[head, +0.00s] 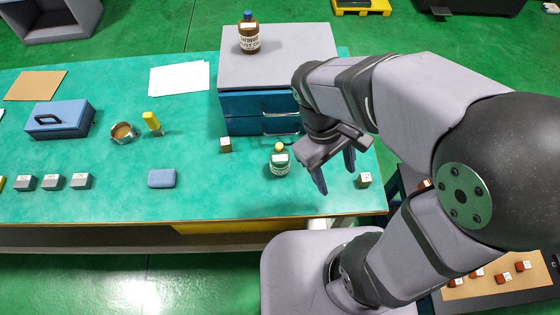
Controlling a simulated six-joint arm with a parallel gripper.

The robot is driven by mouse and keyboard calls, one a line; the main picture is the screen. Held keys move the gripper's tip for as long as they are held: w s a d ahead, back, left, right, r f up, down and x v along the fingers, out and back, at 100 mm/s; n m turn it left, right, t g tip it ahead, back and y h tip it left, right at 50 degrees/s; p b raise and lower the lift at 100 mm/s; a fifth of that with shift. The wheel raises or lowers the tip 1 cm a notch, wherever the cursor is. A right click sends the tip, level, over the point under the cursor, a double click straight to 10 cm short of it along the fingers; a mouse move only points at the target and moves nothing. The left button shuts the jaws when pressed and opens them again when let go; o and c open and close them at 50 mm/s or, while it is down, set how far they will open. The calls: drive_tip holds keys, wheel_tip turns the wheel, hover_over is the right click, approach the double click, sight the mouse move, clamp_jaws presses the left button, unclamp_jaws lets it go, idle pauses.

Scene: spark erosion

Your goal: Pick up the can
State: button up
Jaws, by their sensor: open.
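A small green container with a yellow cap and a white label (279,163), the likeliest can here, stands upright on the green table just in front of the drawer cabinet. My gripper (334,174) is above the table to the right of it, with its blue fingers pointing down. The fingers are apart and nothing shows between them. The gripper and the container do not appear to touch. A brown bottle with a dark blue cap (249,36) stands on top of the cabinet.
The grey cabinet with blue drawers (275,62) stands behind the container. Small labelled blocks (225,145) (364,180) stand to either side. A blue box (162,178), metal ring (123,133), yellow-handled tool (152,122) and toolbox (61,120) lie left. The front-middle table is clear.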

drive_tip(key=n+h, duration=0.2)
drive_tip(key=n, duration=0.1)
drive_tip(key=r+n+t+h+b, duration=0.15)
drive_tip(key=n+t+h, duration=0.25)
drive_tip(key=n+t, duration=1)
hover_over(274, 164)
drive_tip(key=f+v, duration=0.1)
drive_tip(key=v, duration=0.3)
drive_tip(key=n+g, duration=0.3)
drive_tip(key=shift+n, duration=0.3)
drive_tip(key=f, duration=0.8)
drive_tip(key=a+f, duration=0.1)
drive_tip(key=f, duration=0.3)
drive_tip(key=shift+f, duration=0.5)
drive_tip(key=shift+p+x, duration=0.9)
drive_tip(key=shift+x, duration=2.45)
drive_tip(key=shift+w+d+r, duration=0.1)
drive_tip(key=shift+d+r, duration=0.05)
drive_tip(key=shift+w+d+p, duration=0.15)
drive_tip(key=shift+d+p, duration=0.05)
drive_tip(key=shift+p, duration=0.1)
drive_tip(key=shift+p+x, duration=0.85)
drive_tip(key=shift+x, duration=1.45)
